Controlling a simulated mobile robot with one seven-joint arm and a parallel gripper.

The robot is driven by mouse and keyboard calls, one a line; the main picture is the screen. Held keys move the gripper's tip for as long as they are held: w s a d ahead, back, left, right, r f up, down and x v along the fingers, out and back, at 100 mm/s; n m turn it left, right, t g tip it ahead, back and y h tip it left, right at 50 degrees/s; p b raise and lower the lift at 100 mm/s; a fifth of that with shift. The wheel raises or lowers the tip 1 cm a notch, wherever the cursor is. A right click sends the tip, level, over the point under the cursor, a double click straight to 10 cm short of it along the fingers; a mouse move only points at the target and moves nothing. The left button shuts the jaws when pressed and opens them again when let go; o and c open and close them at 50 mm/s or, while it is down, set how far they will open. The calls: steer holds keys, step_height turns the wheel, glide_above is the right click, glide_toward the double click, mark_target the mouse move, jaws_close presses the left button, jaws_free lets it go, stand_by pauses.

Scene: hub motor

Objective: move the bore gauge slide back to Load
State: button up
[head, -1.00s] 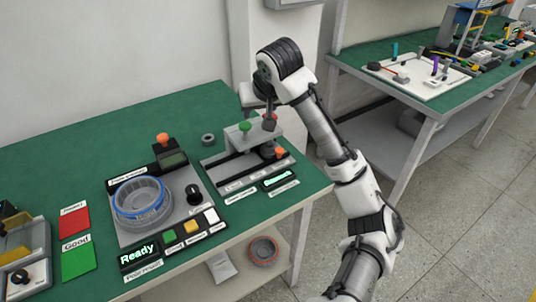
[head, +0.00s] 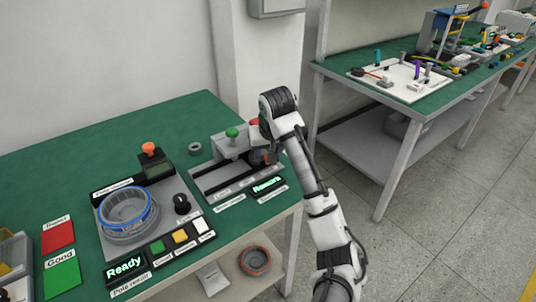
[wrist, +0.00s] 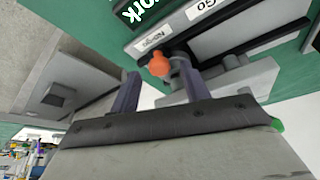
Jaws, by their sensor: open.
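The bore gauge (head: 208,180) is a grey fixture with dark rails at the right of the green bench, with a green and a red knob on its upper block. Its lit display (head: 267,185) reads "Rework". In the wrist view the orange slide knob (wrist: 159,64) stands beside the rail, near a label that seems to read "No-go". In the head view my gripper (head: 264,157) is over the right end of the gauge and hides the slide. In the wrist view my gripper (wrist: 161,82) is open, with the orange knob between its fingertips in the picture. Contact cannot be told.
Left of the gauge is a station with a blue-rimmed ring (head: 127,208), buttons and a "Ready" display (head: 125,267). A small grey ring (head: 195,148) lies behind. Red (head: 58,236) and green (head: 62,274) pads are further left. A second bench (head: 440,112) stands at the right.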

steer(key=shift+w+f, duration=0.25)
steer(key=shift+f, duration=0.35)
jaws_close()
